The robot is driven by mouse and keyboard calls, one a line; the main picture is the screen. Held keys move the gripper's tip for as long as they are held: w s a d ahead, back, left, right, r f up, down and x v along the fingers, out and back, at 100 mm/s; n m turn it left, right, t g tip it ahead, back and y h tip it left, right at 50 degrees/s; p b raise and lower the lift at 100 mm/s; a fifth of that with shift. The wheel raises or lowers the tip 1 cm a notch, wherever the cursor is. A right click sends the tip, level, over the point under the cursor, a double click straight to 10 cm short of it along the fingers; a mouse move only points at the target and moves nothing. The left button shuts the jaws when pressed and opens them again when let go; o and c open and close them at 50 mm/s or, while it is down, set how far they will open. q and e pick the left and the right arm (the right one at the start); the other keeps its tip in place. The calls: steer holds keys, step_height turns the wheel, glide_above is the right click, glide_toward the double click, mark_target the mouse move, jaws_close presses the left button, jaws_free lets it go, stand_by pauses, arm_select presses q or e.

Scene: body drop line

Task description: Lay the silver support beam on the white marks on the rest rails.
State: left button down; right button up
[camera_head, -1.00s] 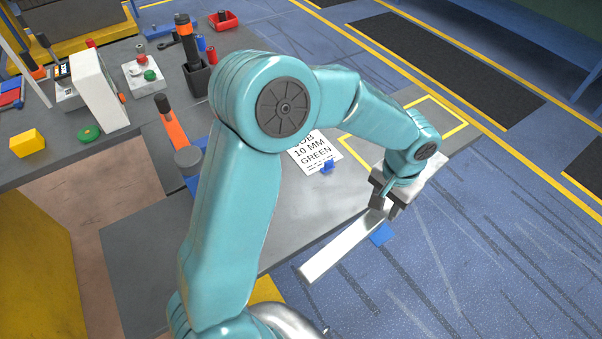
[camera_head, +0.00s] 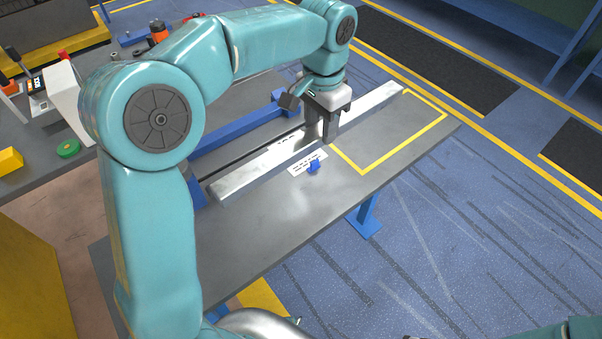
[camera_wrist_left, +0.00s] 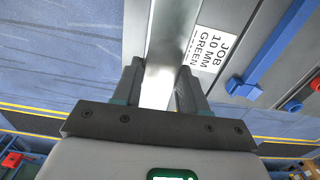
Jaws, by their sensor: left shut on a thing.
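The silver support beam (camera_head: 255,172) is long and straight and runs diagonally across the grey bench in the head view. My left gripper (camera_head: 322,135) is shut on it, nearer its far right end. In the left wrist view the beam (camera_wrist_left: 168,45) passes between the two fingers of my left gripper (camera_wrist_left: 160,88). I make out no white marks on rails.
The white job card (camera_head: 298,170) with a small blue clip (camera_head: 314,167) lies on the bench (camera_head: 270,235). A yellow outlined area (camera_head: 391,158) is on the bench's right part, largely clear. A green disc (camera_head: 68,149) and yellow block (camera_head: 9,161) stand at left.

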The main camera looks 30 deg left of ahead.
arm_select(q)
steer(key=shift+a, duration=0.1)
step_height(320, 180, down, 14)
steer(key=shift+w+f+b, duration=0.1)
steer(key=shift+f+b, duration=0.15)
steer(key=shift+b, duration=0.4)
steer(key=shift+f, duration=2.35)
steer(key=shift+r, duration=0.1)
steer(key=c, duration=1)
jaws_free()
steer(key=shift+f, duration=0.25)
steer(key=o, duration=0.4)
steer(key=shift+r, duration=0.1)
